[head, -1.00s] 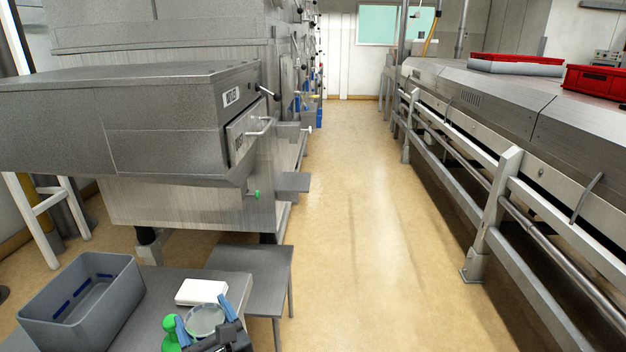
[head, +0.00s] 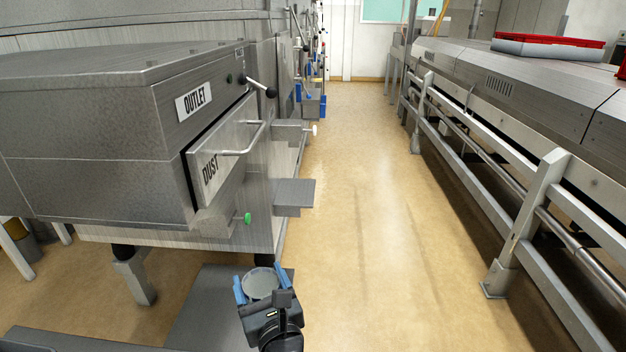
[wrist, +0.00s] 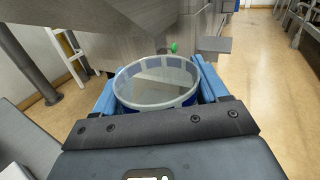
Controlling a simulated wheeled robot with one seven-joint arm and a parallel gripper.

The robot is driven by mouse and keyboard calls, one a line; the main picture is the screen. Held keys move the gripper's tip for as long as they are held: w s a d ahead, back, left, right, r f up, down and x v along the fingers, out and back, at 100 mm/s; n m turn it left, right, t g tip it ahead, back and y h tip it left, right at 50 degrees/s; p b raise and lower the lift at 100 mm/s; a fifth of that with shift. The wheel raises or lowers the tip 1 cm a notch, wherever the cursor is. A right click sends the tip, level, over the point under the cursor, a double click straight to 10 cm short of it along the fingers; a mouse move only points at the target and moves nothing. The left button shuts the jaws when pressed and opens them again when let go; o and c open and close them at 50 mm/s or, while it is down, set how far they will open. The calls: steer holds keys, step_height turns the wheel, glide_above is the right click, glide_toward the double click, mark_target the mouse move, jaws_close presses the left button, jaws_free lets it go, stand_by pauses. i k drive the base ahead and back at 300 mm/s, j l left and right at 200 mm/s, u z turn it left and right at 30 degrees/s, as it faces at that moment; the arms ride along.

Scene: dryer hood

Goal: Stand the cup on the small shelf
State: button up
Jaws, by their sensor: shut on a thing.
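The cup (head: 261,284) is a round, pale, see-through vessel with blue on its lower wall in the wrist view (wrist: 157,72). My gripper (head: 260,279) is shut on it, with one blue finger on each side. The cup looks about upright, mouth up. A small grey shelf (head: 294,194) sticks out from the machine's side, ahead of and slightly right of the cup. The shelf also shows in the wrist view (wrist: 215,44), beyond the cup, with nothing seen on it. The cup's underside is hidden.
The steel machine with OUTLET and DUST labels (head: 195,100) stands left, with a handle and a green knob (head: 247,218) near the shelf. A low grey table (head: 205,310) lies beside the gripper. The aisle floor (head: 365,220) is clear; a railed conveyor (head: 530,200) runs along the right.

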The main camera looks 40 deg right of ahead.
mark_target(296, 190)
steer(key=i+l+z, duration=0.35)
steer(key=i+l, duration=0.15)
steer(key=i, duration=0.3)
steer(key=i+l+z, duration=0.2)
steer(key=i, duration=0.25)
steer(key=i+z, duration=0.15)
steer(key=i, duration=0.25)
